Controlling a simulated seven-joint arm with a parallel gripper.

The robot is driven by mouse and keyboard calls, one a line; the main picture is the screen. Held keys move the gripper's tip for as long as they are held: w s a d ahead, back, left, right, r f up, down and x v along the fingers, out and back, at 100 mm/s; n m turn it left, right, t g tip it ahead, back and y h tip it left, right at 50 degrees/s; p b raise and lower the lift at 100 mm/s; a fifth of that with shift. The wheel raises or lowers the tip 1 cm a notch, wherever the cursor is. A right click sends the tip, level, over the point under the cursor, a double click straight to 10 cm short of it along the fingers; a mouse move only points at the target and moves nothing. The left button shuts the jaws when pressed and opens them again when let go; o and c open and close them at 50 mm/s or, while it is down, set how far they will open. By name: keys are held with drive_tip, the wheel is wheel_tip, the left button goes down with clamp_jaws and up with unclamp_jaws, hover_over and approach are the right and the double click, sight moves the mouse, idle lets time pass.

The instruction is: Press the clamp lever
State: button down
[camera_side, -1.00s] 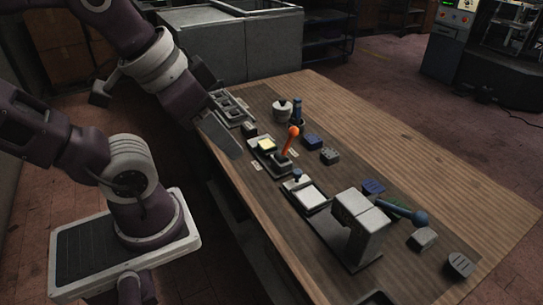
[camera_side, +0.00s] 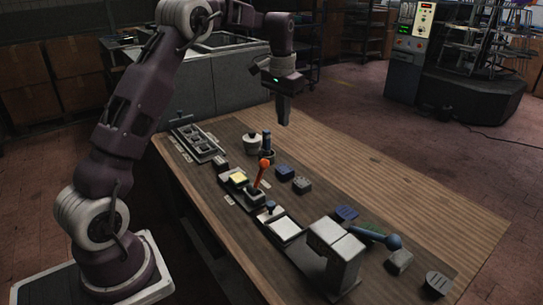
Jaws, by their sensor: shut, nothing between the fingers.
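An orange lever (camera_side: 260,174) with a ball knob stands up, slightly tilted, from a small dark base near the table's middle. A blue lever (camera_side: 374,237) with a round knob lies nearly flat beside a grey block-shaped press (camera_side: 334,250) at the right front. The frames do not label which of these is the clamp lever. My gripper (camera_side: 284,118) points down in the air above the far side of the table, behind and right of the orange lever. It is shut and empty, apart from both levers.
The wooden table (camera_side: 420,205) also holds a pot with a lid (camera_side: 252,143), a blue upright piece (camera_side: 267,146), a white-topped plate (camera_side: 284,229), a slotted tray (camera_side: 195,143) and several small blocks. The right rear of the table is clear.

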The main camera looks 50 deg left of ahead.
sight(259, 175)
drive_tip(key=w+a+f, duration=0.2)
drive_tip(key=a+f, duration=0.1)
drive_tip(key=f, duration=0.2)
drive_tip(key=shift+a+g, duration=0.25)
drive_tip(key=shift+g, duration=0.05)
drive_tip(key=shift+s+f, duration=0.1)
drive_tip(key=shift+f, duration=0.05)
drive_tip(key=s+f, duration=0.3)
drive_tip(key=f, duration=0.5)
drive_tip(key=shift+s+f, duration=0.15)
drive_tip(key=shift+f, duration=0.2)
drive_tip(key=shift+s+d+r, duration=0.1)
